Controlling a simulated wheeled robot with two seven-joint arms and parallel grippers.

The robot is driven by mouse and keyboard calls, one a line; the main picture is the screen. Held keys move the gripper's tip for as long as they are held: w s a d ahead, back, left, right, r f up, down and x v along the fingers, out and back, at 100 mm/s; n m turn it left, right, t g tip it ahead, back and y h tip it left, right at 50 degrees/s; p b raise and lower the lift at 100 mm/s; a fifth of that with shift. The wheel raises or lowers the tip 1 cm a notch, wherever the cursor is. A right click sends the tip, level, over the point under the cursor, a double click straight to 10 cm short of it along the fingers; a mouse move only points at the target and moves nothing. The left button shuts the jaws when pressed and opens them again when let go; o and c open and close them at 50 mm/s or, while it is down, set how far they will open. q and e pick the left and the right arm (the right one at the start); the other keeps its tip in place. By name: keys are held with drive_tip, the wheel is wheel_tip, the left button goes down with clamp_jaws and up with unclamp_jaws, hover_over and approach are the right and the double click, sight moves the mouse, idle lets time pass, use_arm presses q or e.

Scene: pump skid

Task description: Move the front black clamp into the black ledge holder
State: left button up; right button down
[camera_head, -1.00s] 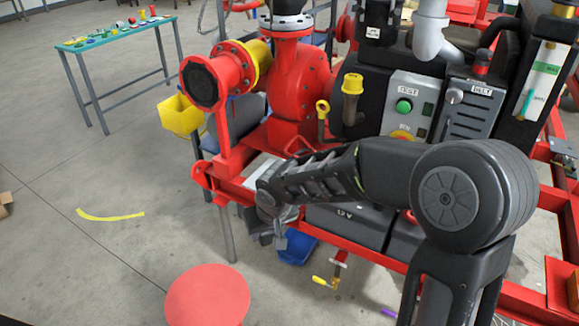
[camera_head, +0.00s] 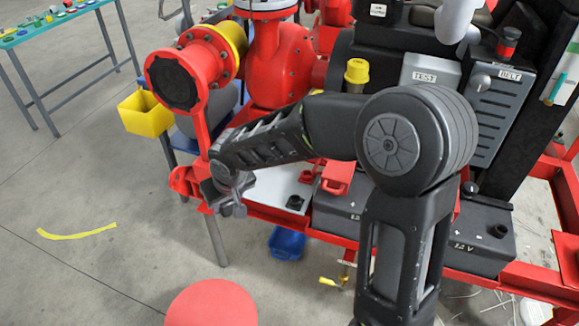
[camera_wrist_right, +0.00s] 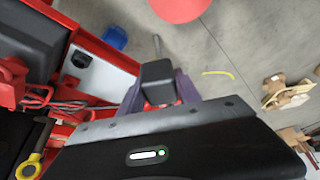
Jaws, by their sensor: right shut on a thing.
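My right gripper (camera_head: 232,205) is beyond the left front corner of the red skid in the head view, at the end of my dark arm. In the right wrist view, the gripper (camera_wrist_right: 158,88) is shut on a dark block, the black clamp (camera_wrist_right: 156,72), with a little red beside it. In the head view the clamp is hard to tell from the gripper. The black ledge holder (camera_head: 295,202) stands on the pale ledge, right of the gripper and apart from it. The holder also shows in the right wrist view (camera_wrist_right: 82,60). My left gripper is not in view.
A red clamp (camera_head: 337,177) sits right of the ledge, by the black batteries (camera_head: 485,240). The red pump flange (camera_head: 172,80) rises behind the gripper. A blue bin (camera_head: 287,243) and a red round stool (camera_head: 212,305) are below.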

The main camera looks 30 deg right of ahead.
use_arm(q)
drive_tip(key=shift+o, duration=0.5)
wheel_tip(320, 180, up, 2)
drive_tip(key=shift+p, duration=1.1)
use_arm(e)
drive_tip(key=w+d+f+m+h, duration=0.1)
drive_tip(key=w+d+f+m, duration=0.1)
drive_tip(key=d, duration=0.9)
drive_tip(key=w+d+f+m+h, duration=0.1)
drive_tip(key=d+f+m, duration=0.3)
drive_tip(key=d, duration=0.8)
drive_tip(key=shift+w+d+f+m+g+h, duration=0.2)
drive_tip(key=shift+w+m+g+h, duration=0.1)
drive_tip(key=shift+w, duration=0.25)
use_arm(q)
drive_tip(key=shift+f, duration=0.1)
use_arm(e)
drive_tip(key=shift+f, duration=0.1)
drive_tip(key=shift+f+b, duration=1.75)
drive_tip(key=shift+f, duration=1.05)
drive_tip(key=shift+r, duration=0.15)
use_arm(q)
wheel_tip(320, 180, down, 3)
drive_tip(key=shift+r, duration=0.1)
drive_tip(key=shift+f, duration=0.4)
